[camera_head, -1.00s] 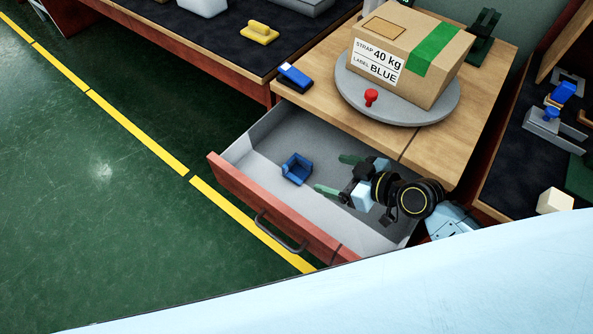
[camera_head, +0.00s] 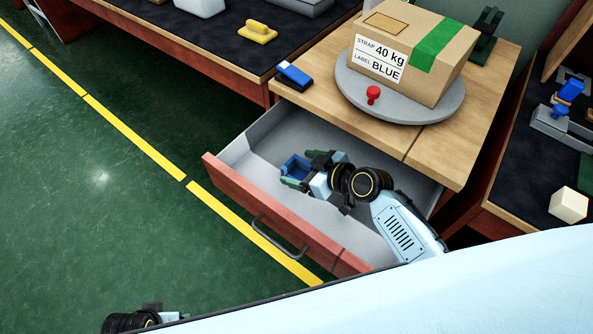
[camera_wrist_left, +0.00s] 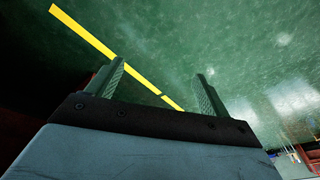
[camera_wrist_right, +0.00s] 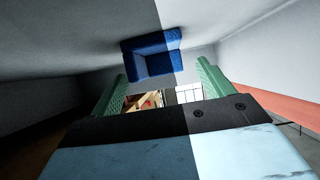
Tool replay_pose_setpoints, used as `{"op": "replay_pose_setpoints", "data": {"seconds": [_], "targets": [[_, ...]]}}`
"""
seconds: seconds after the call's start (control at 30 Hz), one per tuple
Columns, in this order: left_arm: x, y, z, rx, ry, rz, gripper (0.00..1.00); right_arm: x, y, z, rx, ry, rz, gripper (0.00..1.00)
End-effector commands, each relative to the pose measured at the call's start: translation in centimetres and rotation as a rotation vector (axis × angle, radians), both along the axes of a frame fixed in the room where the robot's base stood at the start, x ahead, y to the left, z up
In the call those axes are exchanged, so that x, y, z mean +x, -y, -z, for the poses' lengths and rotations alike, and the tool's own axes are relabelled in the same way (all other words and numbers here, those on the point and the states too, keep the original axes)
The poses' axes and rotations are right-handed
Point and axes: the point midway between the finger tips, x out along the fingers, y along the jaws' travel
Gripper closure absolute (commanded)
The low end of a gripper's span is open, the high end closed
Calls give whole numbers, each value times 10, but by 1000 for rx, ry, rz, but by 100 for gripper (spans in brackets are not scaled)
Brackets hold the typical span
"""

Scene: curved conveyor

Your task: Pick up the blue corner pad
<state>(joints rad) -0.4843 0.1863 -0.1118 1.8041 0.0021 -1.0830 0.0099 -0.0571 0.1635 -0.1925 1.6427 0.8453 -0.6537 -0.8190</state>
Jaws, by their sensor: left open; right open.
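The blue corner pad (camera_head: 295,166) lies in the open drawer, near its left end. In the right wrist view the pad (camera_wrist_right: 152,55) shows just beyond and between the fingertips, with its hollow side partly visible. My right gripper (camera_head: 300,170) is inside the drawer at the pad, its green fingers open; in the head view the fingers partly cover the pad. I cannot tell whether a finger touches it.
The drawer (camera_head: 225,182) has grey walls, a red front and a dark handle (camera_head: 280,237). Above it, a wooden top (camera_head: 470,140) carries a grey turntable (camera_head: 425,113) with a cardboard box (camera_head: 420,50), a red knob (camera_head: 373,94) and a blue tool (camera_head: 294,75).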

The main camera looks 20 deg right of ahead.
Motion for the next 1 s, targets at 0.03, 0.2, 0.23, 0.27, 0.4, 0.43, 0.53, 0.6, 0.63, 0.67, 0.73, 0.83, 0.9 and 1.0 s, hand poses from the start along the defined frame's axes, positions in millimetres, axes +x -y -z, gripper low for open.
{"op": "replay_pose_setpoints", "data": {"seconds": [0.03,0.2,0.23,0.27,0.4,0.43,0.53,0.6,0.63,0.67,0.73,0.83,0.9,1.0], "targets": [[2,3,-3,-5,5,1,20,5,-4,5,1,0,0,20],[5,8,-13,-11,9,1,20,13,-10,9,1,-1,0,20],[5,9,-14,-11,10,1,20,13,-10,9,0,0,0,20],[5,9,-15,-11,10,1,20,13,-10,9,-1,-1,0,20],[5,9,-15,-11,9,1,20,13,-10,9,-1,-1,0,20],[5,9,-15,-11,9,1,20,13,-10,9,-1,-1,0,20],[5,9,-15,-11,9,1,20,13,-10,9,-1,-1,0,32],[5,9,-15,-11,9,1,20,13,-10,9,-1,-1,0,41],[5,9,-15,-11,9,1,20,13,-10,9,-1,-1,0,45],[5,9,-15,-11,10,1,20,13,-10,9,-1,-1,0,49],[5,9,-15,-11,10,1,20,13,-10,9,-1,-1,0,58],[5,9,-15,-11,10,1,20,13,-10,9,-1,-1,0,67],[5,9,-15,-12,10,1,20,13,-10,9,-1,-1,0,68],[5,9,-15,-12,10,1,20,13,-10,9,-1,-1,0,68]]}}
